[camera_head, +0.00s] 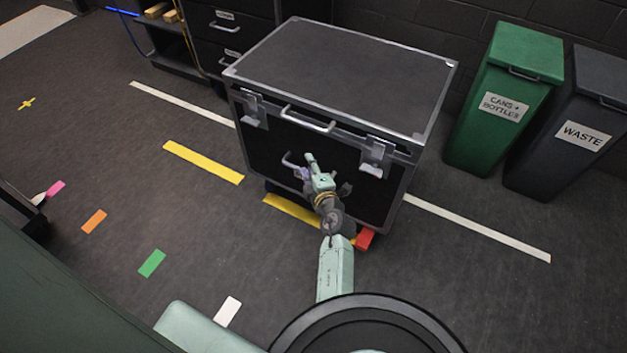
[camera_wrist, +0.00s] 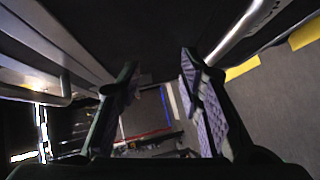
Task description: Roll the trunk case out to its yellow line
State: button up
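The trunk case (camera_head: 345,65) is a large black box with silver edges, a closed lid, latches and a silver lid handle (camera_head: 308,118). A yellow line (camera_head: 203,162) lies on the floor left of it; another yellow stretch (camera_head: 293,210) shows at the case's lower front. My gripper (camera_head: 302,171) is at the dark front face, below the lid handle, beside a partly hidden hooked silver bar (camera_head: 290,158). In the wrist view my gripper (camera_wrist: 160,92) has its purple-padded fingers apart with nothing between them. A silver bar (camera_wrist: 240,35) passes right of the fingers; contact is unclear.
A red block (camera_head: 365,238) sits at the case's lower right front. A green bin (camera_head: 505,105) and a grey waste bin (camera_head: 575,125) stand right. Dark drawers (camera_head: 230,35) stand behind left. White lines (camera_head: 480,228) and coloured tape marks (camera_head: 152,263) lie on open floor.

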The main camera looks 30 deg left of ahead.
jog(key=f+p+v, duration=0.1)
jog(key=p+v, duration=0.1)
jog(key=v, duration=0.4)
jog(key=shift+s+a+f, duration=0.15)
jog(key=shift+s+a, duration=0.1)
jog(key=shift+s, duration=0.2)
jog(key=shift+p, duration=0.65)
